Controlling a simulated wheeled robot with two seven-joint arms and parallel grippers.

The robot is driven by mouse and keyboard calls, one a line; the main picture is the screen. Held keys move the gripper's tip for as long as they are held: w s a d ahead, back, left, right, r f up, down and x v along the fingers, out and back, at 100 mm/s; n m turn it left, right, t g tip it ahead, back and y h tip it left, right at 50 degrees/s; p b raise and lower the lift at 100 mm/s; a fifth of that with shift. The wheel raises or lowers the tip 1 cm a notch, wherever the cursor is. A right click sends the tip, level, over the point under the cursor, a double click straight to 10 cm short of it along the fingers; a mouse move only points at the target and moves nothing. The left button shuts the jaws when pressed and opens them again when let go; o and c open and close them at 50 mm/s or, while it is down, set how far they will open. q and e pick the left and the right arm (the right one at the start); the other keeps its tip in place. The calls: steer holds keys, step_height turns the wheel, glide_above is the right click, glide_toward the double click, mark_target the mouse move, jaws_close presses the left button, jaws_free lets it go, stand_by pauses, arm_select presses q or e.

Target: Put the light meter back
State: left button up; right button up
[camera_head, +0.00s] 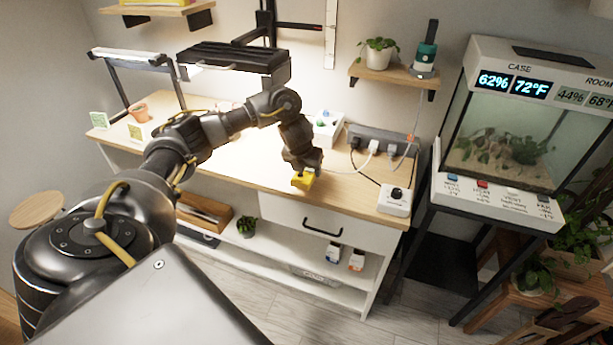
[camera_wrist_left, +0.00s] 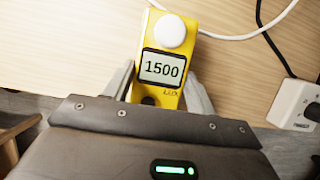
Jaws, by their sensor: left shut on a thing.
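The yellow light meter (camera_wrist_left: 166,55) has a white dome and a display reading 1500. My left gripper (camera_wrist_left: 165,88) is shut on its lower body, with one finger on each side. In the head view, the light meter (camera_head: 303,180) shows as a small yellow block at the front edge of the wooden bench top, below my left gripper (camera_head: 304,170). I cannot tell whether it touches the wood or hangs just above it. My right gripper is not in view.
A white box with a dial (camera_head: 394,200) and cables sits right of the meter. A terracotta pot (camera_head: 139,112) is at the left. A glass case (camera_head: 505,140) stands right of the bench.

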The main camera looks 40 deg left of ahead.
arm_select(q)
steer(key=shift+f, duration=0.95)
steer(key=shift+a+f, duration=0.1)
steer(key=shift+f, duration=0.1)
steer(key=shift+r, duration=0.1)
steer(key=o, duration=1.1)
steer(key=shift+o, duration=0.3)
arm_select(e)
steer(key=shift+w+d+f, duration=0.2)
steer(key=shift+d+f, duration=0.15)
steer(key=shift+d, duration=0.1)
arm_select(q)
steer(key=p+v, duration=0.5)
steer(key=v, duration=0.5)
steer(key=shift+r+p, duration=0.3)
steer(key=shift+r, duration=0.15)
steer(key=shift+s+d+r, duration=0.2)
steer(key=shift+s+r, duration=0.1)
steer(key=shift+r, duration=0.25)
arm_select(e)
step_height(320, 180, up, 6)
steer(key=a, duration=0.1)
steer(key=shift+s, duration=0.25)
